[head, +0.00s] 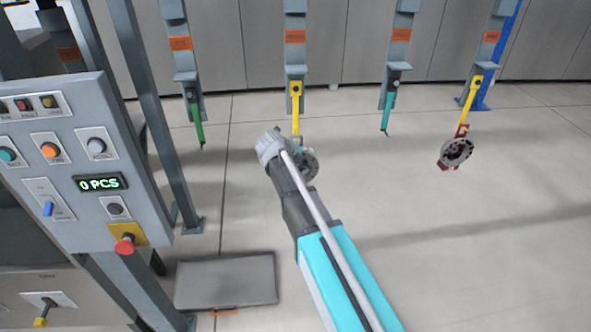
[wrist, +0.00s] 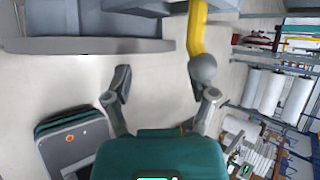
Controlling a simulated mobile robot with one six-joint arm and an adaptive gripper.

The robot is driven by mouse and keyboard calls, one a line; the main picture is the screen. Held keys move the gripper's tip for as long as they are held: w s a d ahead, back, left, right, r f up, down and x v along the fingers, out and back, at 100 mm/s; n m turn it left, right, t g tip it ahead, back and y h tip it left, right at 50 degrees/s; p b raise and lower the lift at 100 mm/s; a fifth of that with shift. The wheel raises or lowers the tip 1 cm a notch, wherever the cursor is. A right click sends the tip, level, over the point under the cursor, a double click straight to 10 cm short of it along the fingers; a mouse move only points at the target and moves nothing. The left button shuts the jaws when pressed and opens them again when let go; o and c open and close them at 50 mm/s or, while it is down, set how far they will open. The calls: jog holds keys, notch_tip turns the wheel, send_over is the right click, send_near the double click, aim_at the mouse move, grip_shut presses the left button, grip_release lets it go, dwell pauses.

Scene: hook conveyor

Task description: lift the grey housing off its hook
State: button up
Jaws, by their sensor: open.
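The grey housing (head: 309,163), a round ring-like part, hangs at the lower end of a yellow hook (head: 296,98) in the head view. My arm's end lies in front of it and hides its left part. In the wrist view my gripper (wrist: 163,90) is open, its two fingers spread with only floor visible between them. The yellow hook (wrist: 197,30) comes down from the top there, to the right of the gap. A rounded grey piece at its lower end overlaps the right finger in the picture; I cannot tell whether this is the housing or whether they touch.
A red-and-dark part (head: 457,152) hangs on another yellow hook at right. A green hook (head: 197,122) and a teal hook (head: 388,105) hang empty on either side. A control panel (head: 75,150) stands at left. A flat grey case (head: 225,281) lies on the floor. Floor at right is clear.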

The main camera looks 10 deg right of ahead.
aim_at(310, 159)
jog(key=shift+b+x, duration=1.75)
jog(key=shift+x, duration=0.85)
grip_shut()
